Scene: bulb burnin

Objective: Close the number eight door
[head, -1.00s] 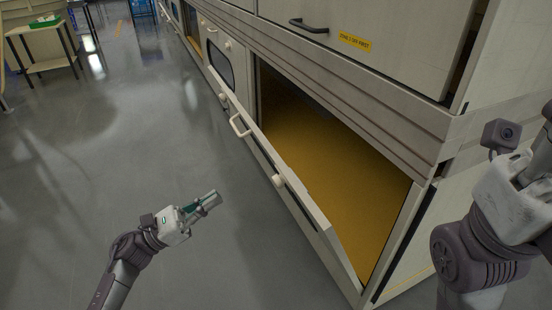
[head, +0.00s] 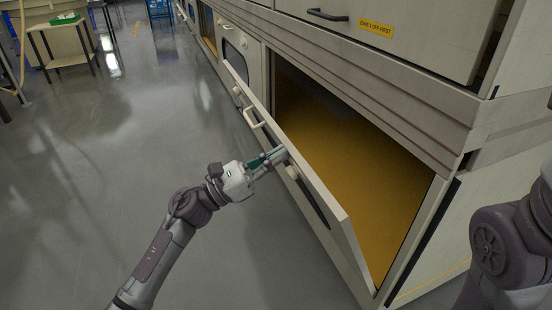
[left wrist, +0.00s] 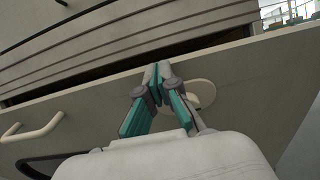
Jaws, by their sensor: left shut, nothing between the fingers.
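The open door (head: 320,205) is a pale flap tilted outward from the lower compartment, whose yellow-brown interior (head: 350,150) shows. No number can be read on it. A pale bar handle (head: 254,118) and a round knob (head: 292,173) are on its outer face. My left gripper (head: 281,155) is shut and empty, its tips at the door's outer face near the knob. In the left wrist view the fingertips (left wrist: 158,70) overlap the door (left wrist: 255,85) just below its top edge; whether they touch cannot be told. The handle (left wrist: 32,128) is to their left. My right gripper is out of frame.
A closed panel with a dark handle (head: 328,15) and a yellow label (head: 376,29) is above the opening. Another door with a dark window (head: 236,60) is farther along. A side table (head: 60,45) stands far left. The floor in front is clear.

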